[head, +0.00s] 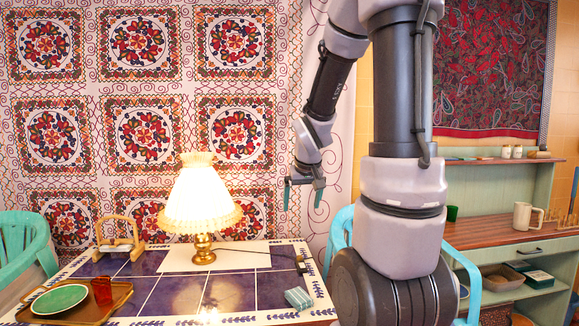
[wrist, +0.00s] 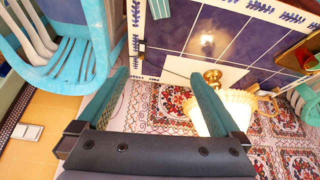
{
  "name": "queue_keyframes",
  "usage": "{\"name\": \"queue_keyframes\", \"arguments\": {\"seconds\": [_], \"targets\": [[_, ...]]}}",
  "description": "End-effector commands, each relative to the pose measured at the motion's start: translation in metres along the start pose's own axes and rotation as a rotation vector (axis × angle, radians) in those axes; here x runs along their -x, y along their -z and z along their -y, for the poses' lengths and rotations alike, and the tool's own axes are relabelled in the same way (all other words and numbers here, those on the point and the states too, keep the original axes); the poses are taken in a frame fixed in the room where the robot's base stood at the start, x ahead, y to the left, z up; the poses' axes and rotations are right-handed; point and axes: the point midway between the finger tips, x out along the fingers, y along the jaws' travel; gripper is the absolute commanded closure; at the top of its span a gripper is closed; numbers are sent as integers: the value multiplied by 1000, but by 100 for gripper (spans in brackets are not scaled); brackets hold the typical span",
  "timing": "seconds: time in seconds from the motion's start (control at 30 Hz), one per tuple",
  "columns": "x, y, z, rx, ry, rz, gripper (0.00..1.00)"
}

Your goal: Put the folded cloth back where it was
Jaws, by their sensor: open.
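The folded cloth (head: 298,298) is a small blue-grey bundle. It lies on the blue-tiled table (head: 230,292) near its front right corner. What looks like the same cloth (wrist: 159,8) shows at the top edge of the wrist view, partly cut off. My gripper (head: 302,196) is open and empty, with its teal fingers pointing down. In the head view it hangs above the table's far right side, well apart from the cloth. The wrist view shows both fingers (wrist: 162,98) spread with nothing between them.
A lit lamp (head: 202,205) stands mid-table on a white sheet (head: 240,256). A tray (head: 115,300) with a green plate and red cup is at the left. A small dark object (head: 300,264) lies by the right edge. Teal chairs (head: 25,240) flank the table.

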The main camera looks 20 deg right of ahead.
Motion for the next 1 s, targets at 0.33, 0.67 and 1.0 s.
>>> {"name": "queue_keyframes", "arguments": {"seconds": [0.33,0.67,1.0], "targets": [[159,-56,52,-190,183,-58,0],[211,-98,73,-246,313,-49,0],[211,-98,73,-247,314,-48,0]]}}
